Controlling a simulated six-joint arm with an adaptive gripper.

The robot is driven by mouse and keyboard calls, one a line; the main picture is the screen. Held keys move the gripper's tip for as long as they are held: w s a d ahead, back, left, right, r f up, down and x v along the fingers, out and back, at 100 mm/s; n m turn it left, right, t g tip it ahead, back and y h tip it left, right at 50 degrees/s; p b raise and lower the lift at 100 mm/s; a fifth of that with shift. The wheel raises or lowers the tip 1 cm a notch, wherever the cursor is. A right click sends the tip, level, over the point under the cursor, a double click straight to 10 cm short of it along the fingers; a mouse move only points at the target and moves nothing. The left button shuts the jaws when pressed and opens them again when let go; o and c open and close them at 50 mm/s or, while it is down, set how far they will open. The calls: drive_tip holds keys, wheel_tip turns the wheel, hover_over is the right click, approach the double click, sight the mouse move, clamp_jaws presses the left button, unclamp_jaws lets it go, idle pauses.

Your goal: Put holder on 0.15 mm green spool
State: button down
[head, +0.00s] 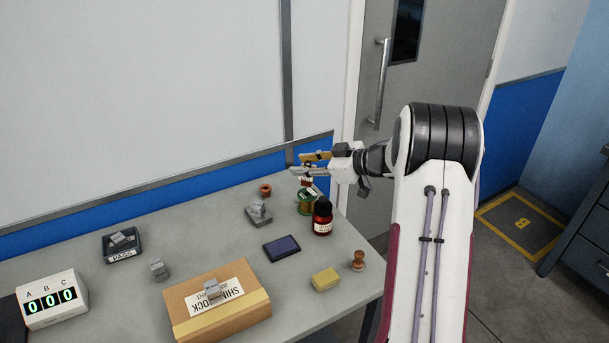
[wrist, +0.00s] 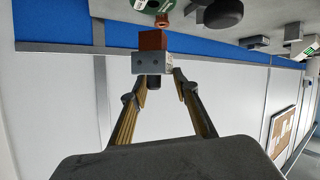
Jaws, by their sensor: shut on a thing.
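My gripper (head: 308,170) is shut on a holder, a grey block with a copper-brown part, seen close up in the wrist view (wrist: 152,62). The fingers (wrist: 155,80) close on its two sides. In the head view the held holder is small and partly hidden by the fingers. The green spool (head: 305,204) stands on the bench just below my gripper, beside a dark red bottle. Part of a green round thing, probably this spool, shows at the top edge of the wrist view (wrist: 142,5). The holder appears above the spool; I cannot tell if they touch.
The dark red bottle (head: 322,217) stands close to the spool's right. A copper-coloured spool (head: 265,189) and a grey piece (head: 259,212) are to the left. An ink pad (head: 282,248), yellow block (head: 325,279), wooden stamp (head: 358,260), and cardboard box (head: 180,299) are nearer.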

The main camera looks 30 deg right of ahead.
drive_tip(key=shift+f, duration=1.7)
drive_tip(key=shift+f, duration=0.15)
drive_tip(key=c, duration=1.6)
unclamp_jaws()
drive_tip(key=shift+o, duration=0.2)
drive_tip(key=shift+v, duration=0.75)
drive_tip(key=v, duration=1)
drive_tip(key=shift+s+d, duration=0.2)
drive_tip(key=shift+s, duration=0.05)
drive_tip(key=shift+w, duration=0.1)
